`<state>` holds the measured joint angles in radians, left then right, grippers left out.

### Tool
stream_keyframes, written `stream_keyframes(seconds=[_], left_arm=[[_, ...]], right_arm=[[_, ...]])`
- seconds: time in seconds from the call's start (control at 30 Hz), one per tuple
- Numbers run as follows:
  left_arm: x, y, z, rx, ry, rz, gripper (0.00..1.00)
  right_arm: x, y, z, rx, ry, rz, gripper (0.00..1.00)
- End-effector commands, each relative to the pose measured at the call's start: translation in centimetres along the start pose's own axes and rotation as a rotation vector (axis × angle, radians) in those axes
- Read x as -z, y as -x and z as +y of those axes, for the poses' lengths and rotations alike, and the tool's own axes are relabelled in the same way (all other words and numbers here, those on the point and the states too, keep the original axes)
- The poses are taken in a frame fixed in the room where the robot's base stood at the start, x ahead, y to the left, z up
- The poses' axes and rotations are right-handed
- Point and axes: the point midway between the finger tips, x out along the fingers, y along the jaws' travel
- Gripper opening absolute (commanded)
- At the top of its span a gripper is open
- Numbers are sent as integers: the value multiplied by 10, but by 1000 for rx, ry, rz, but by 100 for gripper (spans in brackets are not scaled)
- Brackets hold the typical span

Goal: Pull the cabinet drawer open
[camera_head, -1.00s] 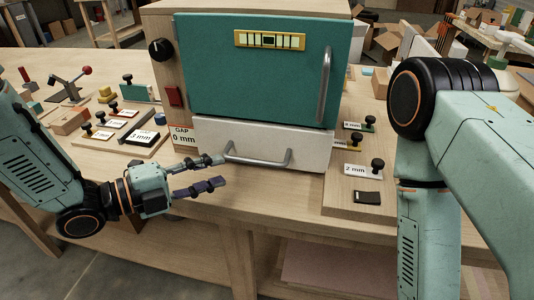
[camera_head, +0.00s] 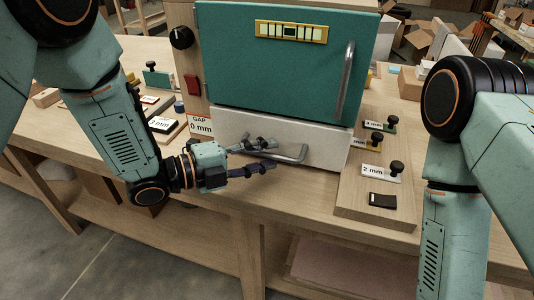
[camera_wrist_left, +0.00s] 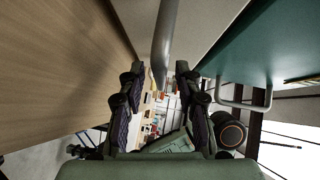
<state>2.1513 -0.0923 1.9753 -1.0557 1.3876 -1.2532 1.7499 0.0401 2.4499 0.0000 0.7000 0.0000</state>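The cabinet has a pale drawer (camera_head: 325,141) under a teal door (camera_head: 275,65). The drawer front looks flush with the cabinet, so it appears closed. Its grey bar handle (camera_head: 291,160) runs across the front. My left gripper (camera_head: 270,154) is open at the left part of the handle, with its fingers spread. In the left wrist view, the handle bar (camera_wrist_left: 166,40) passes between the two fingertips, with gaps that appear to remain beside it. The fingers partly hide the handle's left end in the head view. My right arm shows at the right; its gripper is out of frame.
A "GAP 0 mm" sign (camera_head: 201,124) stands left of the drawer. Boards with black-knobbed blocks and labels flank the cabinet, including a "2 mm" label (camera_head: 380,173). The teal door has a vertical handle (camera_head: 345,80). The bench front edge is clear before the drawer.

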Motion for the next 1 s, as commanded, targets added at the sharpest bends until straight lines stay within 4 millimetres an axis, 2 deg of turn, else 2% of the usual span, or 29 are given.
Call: stream_keyframes(seconds=[0.13, 0.4, 0.8, 1.0], left_arm=[[1, -9, 0, 1, -1, 2, 34], [0, -10, 0, 1, 0, 1, 34], [0, -10, 0, 1, 0, 1, 1], [0, -10, 0, 1, -1, 1, 0]], right_arm=[[0, 0, 0, 0, 0, 0, 0], [0, 0, 0, 0, 0, 0, 0], [0, 0, 0, 0, 0, 0, 0], [0, 0, 0, 0, 0, 0, 0]])
